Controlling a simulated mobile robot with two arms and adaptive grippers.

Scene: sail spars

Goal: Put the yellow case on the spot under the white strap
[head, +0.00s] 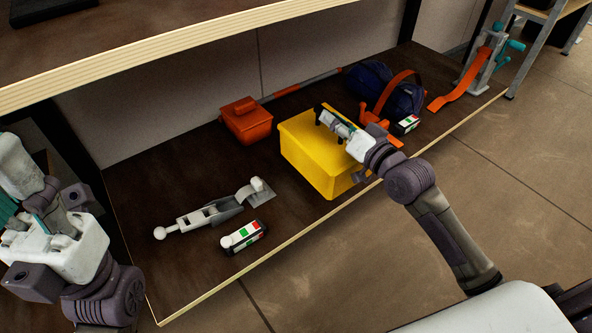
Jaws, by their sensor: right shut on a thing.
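The yellow case (318,160) is a box on the brown lower shelf, near its front edge. My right gripper (328,120) reaches over it from the right and is shut on its upper part. The gripper and wrist hide part of its top, and I cannot tell whether its base touches the shelf. My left gripper (42,222) is at the far left, away from the case; its jaw opening is unclear. I cannot make out a white strap or the spot under it.
An orange box (246,122) stands behind the case. A grey-white tool (215,210) and a small labelled block (243,237) lie to its left. A blue bag (385,88) and an orange strap (462,82) are to the right. The upper shelf's edge (150,50) overhangs the back.

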